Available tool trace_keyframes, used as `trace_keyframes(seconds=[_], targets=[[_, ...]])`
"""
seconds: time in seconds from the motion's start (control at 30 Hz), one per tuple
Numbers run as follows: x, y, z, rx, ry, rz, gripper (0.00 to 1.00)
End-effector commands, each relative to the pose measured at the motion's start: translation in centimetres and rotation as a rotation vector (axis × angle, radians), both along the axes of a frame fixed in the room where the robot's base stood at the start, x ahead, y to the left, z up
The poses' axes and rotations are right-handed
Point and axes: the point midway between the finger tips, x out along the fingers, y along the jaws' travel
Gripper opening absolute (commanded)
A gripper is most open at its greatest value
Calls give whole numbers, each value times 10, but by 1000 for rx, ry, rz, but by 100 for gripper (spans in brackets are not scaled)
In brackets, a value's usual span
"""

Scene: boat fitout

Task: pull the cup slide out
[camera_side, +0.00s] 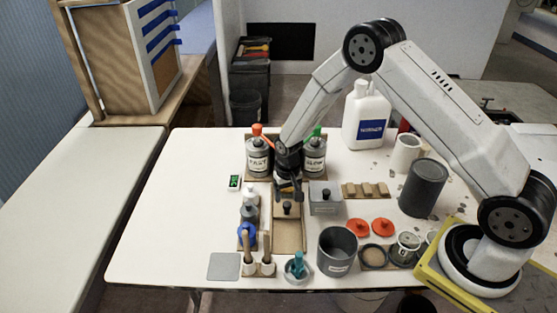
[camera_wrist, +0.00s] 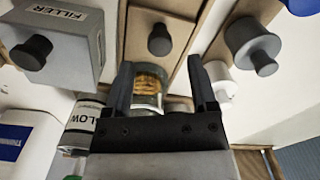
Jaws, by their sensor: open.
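The cup slide is a wooden panel (camera_side: 279,214) with a black knob (camera_side: 287,208), lying in a wooden track (camera_side: 289,240) at the middle of the table. In the wrist view its knob (camera_wrist: 160,40) stands beyond my fingertips. My gripper (camera_side: 289,190) points down just behind the knob, apart from it. In the wrist view my gripper (camera_wrist: 160,66) is open, its two dark fingers spread. A clear cup with amber contents (camera_wrist: 148,78) shows between the fingers; I cannot tell whether they touch it. My gripper hides it in the side view.
The FAST bottle (camera_side: 258,160) and SLOW bottle (camera_side: 314,157) flank my wrist. A grey FILLER box (camera_side: 325,202) stands close right of the slide, and small bottles (camera_side: 249,213) stand left. Brushes (camera_side: 267,248) and a grey pot (camera_side: 337,254) stand in front.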

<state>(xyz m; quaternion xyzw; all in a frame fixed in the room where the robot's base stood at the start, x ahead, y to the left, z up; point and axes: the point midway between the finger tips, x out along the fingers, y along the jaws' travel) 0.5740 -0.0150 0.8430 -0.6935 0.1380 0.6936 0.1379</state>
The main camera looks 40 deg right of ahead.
Motion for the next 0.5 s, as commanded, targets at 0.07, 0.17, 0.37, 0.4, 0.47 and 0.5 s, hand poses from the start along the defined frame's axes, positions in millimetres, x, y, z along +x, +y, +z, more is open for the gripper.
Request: trace_keyframes(seconds=[0.07, 0.17, 0.37, 0.4, 0.47, 0.5], targets=[[0, 0, -10, 0, 1, 0, 73], [0, 0, -22, 0, 1, 0, 73], [0, 0, -40, 0, -1, 0, 73], [0, 0, -43, 0, -1, 0, 73], [1, 0, -46, 0, -2, 0, 73], [1, 0, -47, 0, -2, 0, 73]])
